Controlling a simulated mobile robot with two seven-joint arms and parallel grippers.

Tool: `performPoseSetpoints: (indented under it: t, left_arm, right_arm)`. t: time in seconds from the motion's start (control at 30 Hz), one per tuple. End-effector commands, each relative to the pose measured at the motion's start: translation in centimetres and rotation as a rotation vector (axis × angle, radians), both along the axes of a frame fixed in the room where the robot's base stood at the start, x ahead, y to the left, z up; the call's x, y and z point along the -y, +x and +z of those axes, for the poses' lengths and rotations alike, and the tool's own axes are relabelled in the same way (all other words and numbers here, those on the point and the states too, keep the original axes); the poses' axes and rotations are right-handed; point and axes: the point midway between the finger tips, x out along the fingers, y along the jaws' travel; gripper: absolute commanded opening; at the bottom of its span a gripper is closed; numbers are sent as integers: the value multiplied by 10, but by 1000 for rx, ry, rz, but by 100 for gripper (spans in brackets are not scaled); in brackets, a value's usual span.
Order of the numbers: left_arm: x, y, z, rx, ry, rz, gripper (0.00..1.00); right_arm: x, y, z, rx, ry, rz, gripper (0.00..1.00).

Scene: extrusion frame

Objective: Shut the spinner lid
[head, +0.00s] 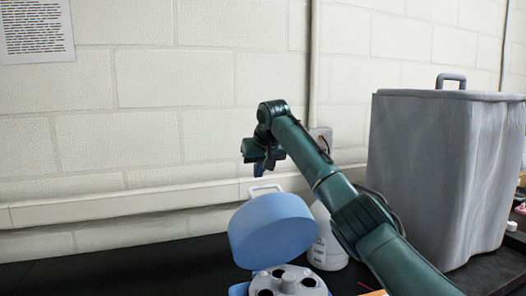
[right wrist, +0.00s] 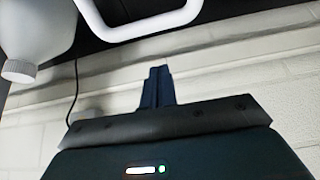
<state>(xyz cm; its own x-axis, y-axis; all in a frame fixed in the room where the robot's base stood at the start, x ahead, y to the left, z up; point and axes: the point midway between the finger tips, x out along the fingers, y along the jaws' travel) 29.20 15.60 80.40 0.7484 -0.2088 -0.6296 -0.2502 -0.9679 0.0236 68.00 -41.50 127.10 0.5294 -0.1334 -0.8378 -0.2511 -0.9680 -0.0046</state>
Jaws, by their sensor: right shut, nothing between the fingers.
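The spinner (head: 289,281) stands on the dark bench at the bottom of the head view, with part of its rotor showing. Its blue round lid (head: 272,231) is open, tilted up, with a white handle (head: 266,189) at the top. The white handle also shows in the right wrist view (right wrist: 146,27), upper middle. My right gripper (head: 259,172) is above and behind the lid's upper edge, near the handle. It is shut with nothing in it; its fingers (right wrist: 157,80) are together in the right wrist view. I cannot tell whether it touches the lid. My left gripper is not in view.
A white bottle (head: 325,240) stands right behind the spinner and shows at the upper left of the right wrist view (right wrist: 35,35). A large grey bin (head: 435,170) stands at the right. The wall (head: 150,130) is close behind. The bench left of the spinner (head: 130,275) is clear.

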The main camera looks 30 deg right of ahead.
Motion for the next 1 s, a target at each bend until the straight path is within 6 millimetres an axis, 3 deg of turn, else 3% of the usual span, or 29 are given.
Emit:
performPoseSetpoints:
  t: [0.4, 1.0]
  left_arm:
    - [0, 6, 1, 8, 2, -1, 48]
    - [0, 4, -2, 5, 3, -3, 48]
  right_arm:
    - [-8, -33, -7, 2, -2, 2, 0]
    - [-10, -38, -9, 12, -4, 1, 0]
